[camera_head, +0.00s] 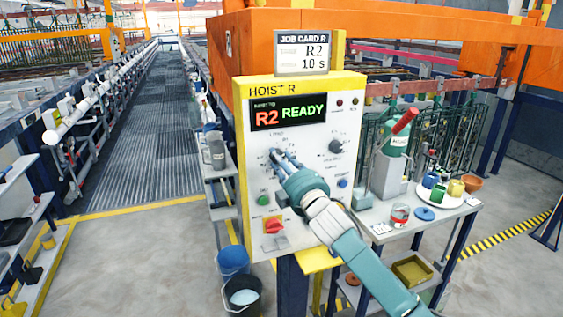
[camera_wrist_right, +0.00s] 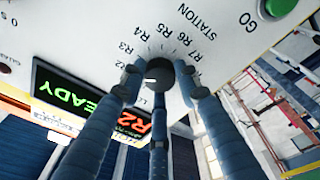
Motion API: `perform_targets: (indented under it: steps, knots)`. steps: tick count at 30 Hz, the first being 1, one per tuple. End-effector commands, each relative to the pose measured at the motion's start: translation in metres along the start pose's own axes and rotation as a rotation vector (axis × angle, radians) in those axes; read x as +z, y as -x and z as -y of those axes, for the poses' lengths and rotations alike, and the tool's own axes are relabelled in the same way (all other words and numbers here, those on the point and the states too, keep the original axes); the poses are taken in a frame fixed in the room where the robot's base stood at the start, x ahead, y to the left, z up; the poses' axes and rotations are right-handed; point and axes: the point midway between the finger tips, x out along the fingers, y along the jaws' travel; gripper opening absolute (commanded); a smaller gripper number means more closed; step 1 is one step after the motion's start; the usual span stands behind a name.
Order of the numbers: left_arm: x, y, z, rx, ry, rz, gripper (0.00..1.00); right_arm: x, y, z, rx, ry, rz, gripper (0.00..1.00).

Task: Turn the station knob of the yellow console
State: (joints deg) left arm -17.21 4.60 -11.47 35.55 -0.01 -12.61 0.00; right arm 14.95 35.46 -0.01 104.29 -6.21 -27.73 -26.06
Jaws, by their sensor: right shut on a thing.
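The yellow-topped console (camera_head: 258,185), marked HOIST R, stands in the middle of the head view. Its display (camera_head: 288,112) reads R2 READY. My right gripper (camera_head: 279,157) reaches its left dial and mostly hides it. In the right wrist view the dark station knob (camera_wrist_right: 158,68) sits between the blue fingers of my right gripper (camera_wrist_right: 160,88), which are shut on it. Labels R2 to R7 and STATION curve around the knob. A white pointer mark faces left, toward the R2 side; a finger partly covers the scale there. My left gripper is not in view.
A job card sign (camera_head: 302,53) above the console shows R2 and 10 s. A second knob (camera_head: 336,146), a green button (camera_head: 263,200) and a red switch (camera_head: 274,225) share the panel. A cluttered side table (camera_head: 385,233) stands at right; buckets (camera_head: 242,296) stand below left.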

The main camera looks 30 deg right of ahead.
Motion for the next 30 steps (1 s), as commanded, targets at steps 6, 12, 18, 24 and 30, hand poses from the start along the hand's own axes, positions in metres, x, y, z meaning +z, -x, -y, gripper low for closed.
perform_targets:
  steps: [6,12,18,24,30]
  knots:
    - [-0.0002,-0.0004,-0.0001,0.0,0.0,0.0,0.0,-0.0018,0.0006,0.0053,-0.006,-0.028,-0.001,0.06]
    - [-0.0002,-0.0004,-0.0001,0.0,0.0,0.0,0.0,-0.0018,0.0006,0.0052,-0.006,-0.03,-0.001,0.06]
    - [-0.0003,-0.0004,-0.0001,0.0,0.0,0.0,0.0,-0.0017,0.0005,0.0049,-0.005,-0.029,-0.001,0.42]
    - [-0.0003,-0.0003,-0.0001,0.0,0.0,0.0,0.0,-0.001,0.0002,0.0025,-0.001,-0.027,0.0,0.51]
    - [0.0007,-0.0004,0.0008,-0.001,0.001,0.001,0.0,-0.0006,0.0034,0.0019,0.0,-0.026,0.001,0.51]
